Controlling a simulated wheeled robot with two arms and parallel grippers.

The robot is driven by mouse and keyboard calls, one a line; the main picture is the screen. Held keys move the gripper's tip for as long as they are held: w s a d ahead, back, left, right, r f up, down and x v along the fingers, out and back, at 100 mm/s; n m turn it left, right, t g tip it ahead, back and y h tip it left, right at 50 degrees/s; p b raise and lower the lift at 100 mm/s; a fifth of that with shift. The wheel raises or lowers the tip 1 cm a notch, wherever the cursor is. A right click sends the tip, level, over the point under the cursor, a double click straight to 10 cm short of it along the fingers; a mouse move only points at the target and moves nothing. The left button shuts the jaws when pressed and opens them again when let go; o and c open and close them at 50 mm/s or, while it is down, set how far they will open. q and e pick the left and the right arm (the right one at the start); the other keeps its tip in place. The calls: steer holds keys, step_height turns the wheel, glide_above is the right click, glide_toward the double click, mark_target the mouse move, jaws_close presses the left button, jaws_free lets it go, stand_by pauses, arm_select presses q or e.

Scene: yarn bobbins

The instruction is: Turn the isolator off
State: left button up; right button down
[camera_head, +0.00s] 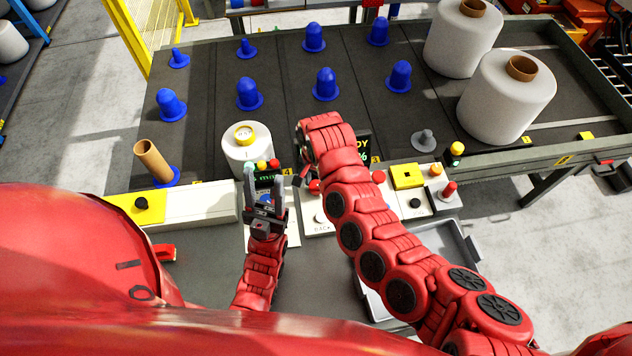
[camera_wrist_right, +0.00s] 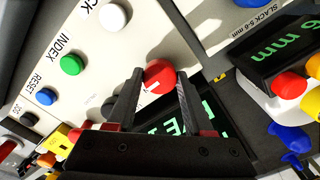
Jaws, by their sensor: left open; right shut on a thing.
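A round red knob (camera_wrist_right: 160,75) sits on the white control panel (camera_wrist_right: 205,20), above a dark display (camera_wrist_right: 180,122) with green letters. My right gripper (camera_wrist_right: 159,80) has its two fingers on either side of this knob and is shut on it. The label beside it is mostly hidden, so I cannot read whether it names the isolator. In the head view the red knob (camera_head: 315,187) shows just below my right gripper (camera_head: 304,178), whose fingers are largely hidden by the wrist. My left gripper (camera_head: 265,182) is open and empty, pointing up the picture in front of the white bobbin (camera_head: 246,148).
White (camera_wrist_right: 114,16), green (camera_wrist_right: 71,65) and blue (camera_wrist_right: 47,96) buttons line the panel near my right gripper. Another red button (camera_wrist_right: 290,86) stands at the right. Blue pegs (camera_head: 326,84) and large yarn bobbins (camera_head: 507,100) stand on the table behind. A grey tray (camera_head: 462,245) lies in front.

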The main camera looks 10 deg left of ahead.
steer(key=shift+r+n, duration=0.1)
steer(key=shift+n, duration=0.3)
steer(key=n+p, duration=0.2)
steer(key=n, duration=0.1)
steer(key=shift+r+n, duration=0.1)
steer(key=shift+n, duration=0.3)
steer(key=n+p, duration=0.1)
steer(key=n, duration=0.2)
steer(key=shift+n+p, duration=0.3)
steer(key=shift+p, duration=0.05)
steer(key=n+p, duration=0.1)
steer(key=n, duration=0.1)
steer(key=shift+n, duration=0.3)
steer(key=shift+w+n+p, duration=0.1)
steer(key=shift+n+p, duration=0.25)
steer(key=shift+n, duration=0.65)
steer(key=shift+d+f+n, duration=0.1)
steer(key=shift+f+n, duration=0.1)
steer(key=shift+n, duration=1)
steer(key=shift+n+b, duration=0.8)
steer(key=shift+n, duration=0.5)
